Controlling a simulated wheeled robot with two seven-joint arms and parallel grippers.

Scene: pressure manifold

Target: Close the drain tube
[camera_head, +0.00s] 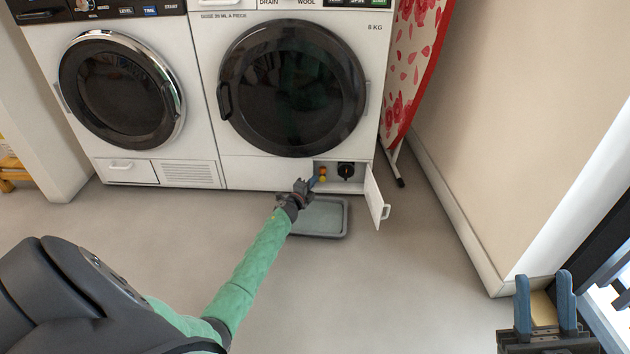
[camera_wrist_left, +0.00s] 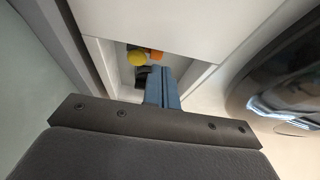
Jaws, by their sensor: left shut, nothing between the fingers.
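The drain tube's small orange and yellow end (camera_head: 323,174) shows in the open lower compartment of the right washing machine. In the left wrist view a yellow rounded part (camera_wrist_left: 135,57) and an orange part (camera_wrist_left: 156,54) sit side by side inside the recess. My left gripper (camera_head: 313,182) is at the compartment's left side, its blue fingers (camera_wrist_left: 162,88) shut together and empty, close to these parts. Whether they touch cannot be told. A black round knob (camera_head: 346,170) is to the right. My right gripper (camera_head: 544,298) is at the lower right, its blue fingers apart.
The compartment's white door (camera_head: 376,198) stands open to the right. A grey shallow tray (camera_head: 330,236) lies on the floor below the compartment. A second washing machine (camera_head: 120,165) stands left. A red-patterned ironing board (camera_head: 408,70) leans at the right.

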